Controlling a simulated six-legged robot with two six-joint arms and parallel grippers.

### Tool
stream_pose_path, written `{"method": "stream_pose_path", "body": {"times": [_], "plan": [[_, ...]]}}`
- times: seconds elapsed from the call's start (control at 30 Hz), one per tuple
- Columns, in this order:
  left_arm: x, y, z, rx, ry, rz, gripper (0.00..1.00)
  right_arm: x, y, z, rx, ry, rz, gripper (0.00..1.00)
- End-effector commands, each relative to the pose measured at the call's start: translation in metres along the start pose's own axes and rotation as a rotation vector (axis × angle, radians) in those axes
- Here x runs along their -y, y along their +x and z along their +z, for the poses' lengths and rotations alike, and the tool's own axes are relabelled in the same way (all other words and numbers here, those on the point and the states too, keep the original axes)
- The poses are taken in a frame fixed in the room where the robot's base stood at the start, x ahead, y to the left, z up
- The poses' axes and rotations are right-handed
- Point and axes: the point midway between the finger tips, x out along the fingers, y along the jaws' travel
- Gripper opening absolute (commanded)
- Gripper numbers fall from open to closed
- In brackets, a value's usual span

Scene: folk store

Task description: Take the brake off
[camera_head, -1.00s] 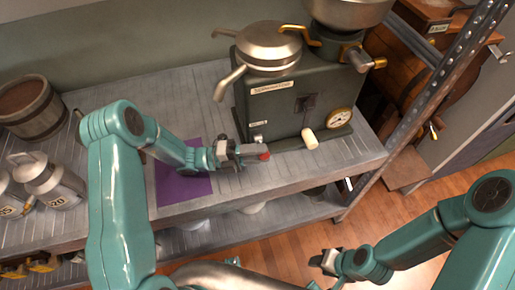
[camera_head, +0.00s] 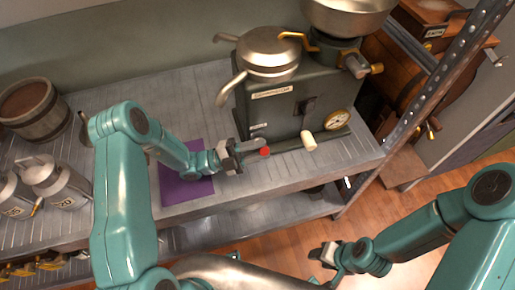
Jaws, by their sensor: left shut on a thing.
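The dark green machine (camera_head: 285,105) stands on the grey shelf, with a lidded metal bowl, spouts, a round gauge (camera_head: 338,118) and a cream-handled crank (camera_head: 308,140) on its front. A small brake lever with a red tip (camera_head: 264,151) is low at the machine's front left. My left gripper (camera_head: 240,152) is at this lever, shut on it, with the red tip sticking out to the right. The fingers partly hide the lever. My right gripper (camera_head: 325,255) is over the floor at lower right, away from the machine; its finger gap is too small to judge.
A purple mat (camera_head: 184,190) lies on the shelf (camera_head: 140,85) below my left wrist. Milk cans (camera_head: 60,182) and a wooden tub (camera_head: 33,108) stand at left. A perforated metal post (camera_head: 440,75) and a wooden barrel (camera_head: 398,75) are at right.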

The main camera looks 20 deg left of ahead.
Motion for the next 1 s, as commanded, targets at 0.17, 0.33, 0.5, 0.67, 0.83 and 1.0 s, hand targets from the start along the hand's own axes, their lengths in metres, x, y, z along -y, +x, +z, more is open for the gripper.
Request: {"method": "stream_pose_path", "body": {"times": [0.17,0.33,0.5,0.67,0.83,1.0], "plan": [[0.000,0.000,0.000,0.002,-0.008,-0.002,0.00,0.000,0.000,0.000,0.000,0.000,0.000,0.43],[0.000,0.000,0.000,0.002,-0.006,-0.002,0.42,0.000,0.000,0.000,0.000,0.000,0.000,0.43],[0.000,0.000,0.000,0.002,-0.002,-0.001,0.42,0.000,0.000,0.000,0.000,0.000,0.000,0.43],[-0.006,-0.002,0.004,-0.012,0.080,0.024,0.42,-0.004,0.010,0.000,0.000,0.000,0.000,0.43],[-0.024,-0.008,0.014,-0.060,0.370,0.113,0.42,-0.015,0.041,-0.001,0.000,0.000,0.000,0.43],[-0.038,-0.014,0.024,-0.111,0.681,0.209,0.42,-0.027,0.074,-0.001,0.000,0.000,0.000,0.43]]}}
